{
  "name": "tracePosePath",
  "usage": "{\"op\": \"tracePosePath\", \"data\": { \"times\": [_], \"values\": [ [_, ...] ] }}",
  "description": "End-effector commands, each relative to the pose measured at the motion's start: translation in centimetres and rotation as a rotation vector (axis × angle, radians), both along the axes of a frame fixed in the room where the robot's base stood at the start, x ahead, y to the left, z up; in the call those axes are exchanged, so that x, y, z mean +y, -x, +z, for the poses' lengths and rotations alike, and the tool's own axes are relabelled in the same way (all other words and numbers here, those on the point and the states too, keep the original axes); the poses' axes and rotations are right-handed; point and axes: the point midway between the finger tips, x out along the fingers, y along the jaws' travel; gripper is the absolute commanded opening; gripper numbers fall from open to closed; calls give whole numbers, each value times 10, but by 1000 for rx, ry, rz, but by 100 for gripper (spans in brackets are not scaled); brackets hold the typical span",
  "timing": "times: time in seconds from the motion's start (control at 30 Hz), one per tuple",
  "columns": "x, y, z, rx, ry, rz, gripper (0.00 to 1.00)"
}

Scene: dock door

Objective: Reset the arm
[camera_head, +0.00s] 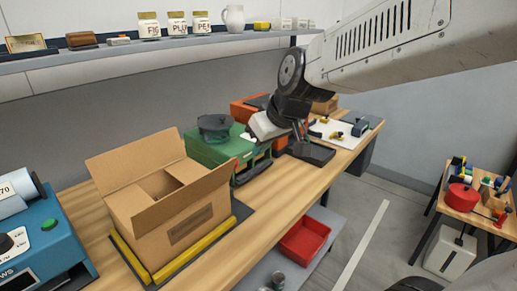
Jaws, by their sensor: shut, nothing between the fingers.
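My arm reaches in from the upper right, and its dark wrist bends down over the far part of the wooden bench (262,192). My gripper (302,135) is small and dark below the wrist. It is shut and appears empty, in front of the orange machine and above a dark stand (312,153). A pale grey block shape shows beside the wrist; I cannot tell whether it belongs to the arm.
An open cardboard box (170,225) stands on the bench between yellow rails. A green machine (212,150) with a dark pot, an orange machine (246,108) and a blue machine (40,245) stand near. A shelf (150,50) runs above. A red bin (304,240) sits below.

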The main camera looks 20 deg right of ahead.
Motion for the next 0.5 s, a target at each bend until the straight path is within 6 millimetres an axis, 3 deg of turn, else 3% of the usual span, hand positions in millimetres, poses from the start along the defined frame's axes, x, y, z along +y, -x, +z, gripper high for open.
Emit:
{"op": "tracePosePath", "data": {
  "times": [0.5],
  "values": [
    [2, 4, -2, 31, -19, -23, 0]
  ]
}}
